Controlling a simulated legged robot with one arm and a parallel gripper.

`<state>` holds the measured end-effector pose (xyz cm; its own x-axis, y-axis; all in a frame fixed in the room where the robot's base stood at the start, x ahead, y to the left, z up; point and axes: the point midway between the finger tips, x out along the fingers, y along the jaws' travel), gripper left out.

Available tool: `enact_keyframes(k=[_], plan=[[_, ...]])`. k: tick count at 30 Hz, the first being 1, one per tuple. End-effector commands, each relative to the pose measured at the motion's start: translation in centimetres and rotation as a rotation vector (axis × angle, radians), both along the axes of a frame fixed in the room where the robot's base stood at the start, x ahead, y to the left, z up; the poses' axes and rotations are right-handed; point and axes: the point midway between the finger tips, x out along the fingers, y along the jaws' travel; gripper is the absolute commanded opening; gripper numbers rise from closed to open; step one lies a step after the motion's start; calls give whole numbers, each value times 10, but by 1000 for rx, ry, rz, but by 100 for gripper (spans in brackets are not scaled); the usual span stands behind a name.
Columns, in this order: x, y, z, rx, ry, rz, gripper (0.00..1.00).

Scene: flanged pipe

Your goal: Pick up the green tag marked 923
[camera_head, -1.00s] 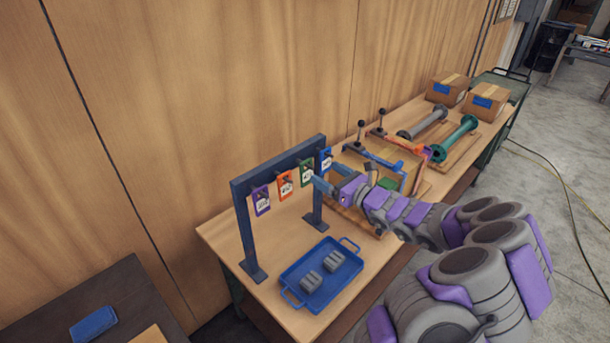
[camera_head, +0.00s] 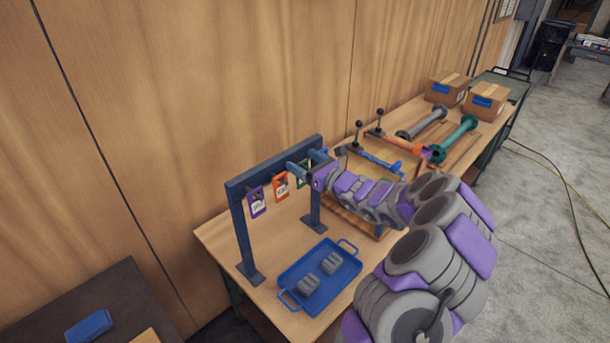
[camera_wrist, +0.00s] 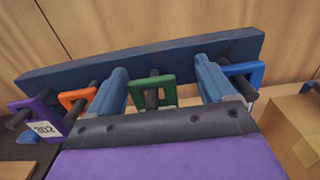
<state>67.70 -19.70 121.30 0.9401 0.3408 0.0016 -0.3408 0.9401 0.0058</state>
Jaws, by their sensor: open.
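The green tag (camera_head: 301,180) hangs from a peg on the dark blue rack (camera_head: 235,190), partly hidden by my gripper (camera_head: 306,160) in the head view. In the wrist view, the green tag (camera_wrist: 139,92) hangs on a dark peg between the two blue fingers of my gripper (camera_wrist: 162,80). The fingers are apart, one on each side of the tag, and hold nothing. Its lower part and its number are hidden behind my gripper body.
A purple tag (camera_wrist: 38,115) marked 302 and an orange tag (camera_wrist: 75,98) hang to the left; a blue tag (camera_wrist: 251,75) hangs close to the right finger. A blue tray (camera_head: 294,271) with grey blocks sits below. A box (camera_wrist: 292,130) is at right.

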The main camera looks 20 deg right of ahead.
Motion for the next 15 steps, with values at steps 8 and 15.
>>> enact_keyframes(k=[8, 15], plan=[[0, 5, 1, -4, 0, 1, 67], [0, 0, -1, 0, 1, 1, 44]])
